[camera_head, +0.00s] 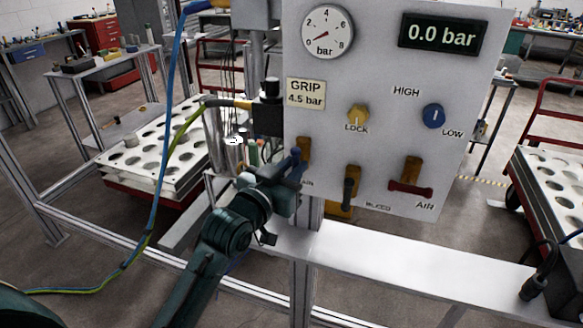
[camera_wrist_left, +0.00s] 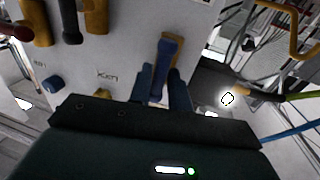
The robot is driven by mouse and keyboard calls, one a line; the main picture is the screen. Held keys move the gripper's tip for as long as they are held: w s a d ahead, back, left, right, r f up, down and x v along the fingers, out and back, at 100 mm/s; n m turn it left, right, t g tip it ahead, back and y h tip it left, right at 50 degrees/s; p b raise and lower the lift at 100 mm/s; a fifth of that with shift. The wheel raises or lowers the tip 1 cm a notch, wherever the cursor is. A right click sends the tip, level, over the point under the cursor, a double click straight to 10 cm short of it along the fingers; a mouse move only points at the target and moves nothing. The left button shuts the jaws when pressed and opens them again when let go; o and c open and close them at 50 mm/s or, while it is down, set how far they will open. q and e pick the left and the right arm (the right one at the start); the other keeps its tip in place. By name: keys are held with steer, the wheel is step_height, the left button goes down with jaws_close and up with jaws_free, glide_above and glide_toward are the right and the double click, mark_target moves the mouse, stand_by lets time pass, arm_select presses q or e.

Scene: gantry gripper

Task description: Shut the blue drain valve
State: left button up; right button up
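The blue drain valve handle (camera_head: 297,160) is at the lower left of the grey panel, on a brass body (camera_head: 304,148). In the wrist view the blue handle (camera_wrist_left: 168,62) runs lengthwise along its brass body and points toward my gripper. My left gripper (camera_head: 290,182) is in front of it, with its fingers (camera_wrist_left: 163,92) apart on either side of the handle's free end. A narrow gap seems to show beside the handle; contact is not clear. The label under the valve is partly hidden by my gripper. My right gripper is not in view.
Right of it on the panel are a black-handled bleed valve (camera_head: 349,190) and a red-handled air valve (camera_head: 411,188). Above are a yellow LOCK knob (camera_head: 358,113), a blue HIGH/LOW knob (camera_head: 433,115), and a display (camera_head: 443,35) reading 0.0 bar. A blue hose (camera_head: 166,130) hangs left.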

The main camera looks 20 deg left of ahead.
arm_select(q)
jaws_close()
steer(key=shift+m, duration=0.4)
steer(key=m, duration=0.3)
steer(key=shift+g, duration=0.4)
steer(key=shift+d+m+g+y, duration=0.15)
steer(key=shift+m+y, duration=0.4)
steer(key=shift+m, duration=1.45)
steer(key=shift+m+g+y, duration=0.2)
steer(key=shift+m+y, duration=0.4)
steer(key=shift+m, duration=1.4)
steer(key=shift+d+m+g+y, duration=0.15)
steer(key=shift+m+y, duration=0.4)
steer(key=shift+m, duration=1.45)
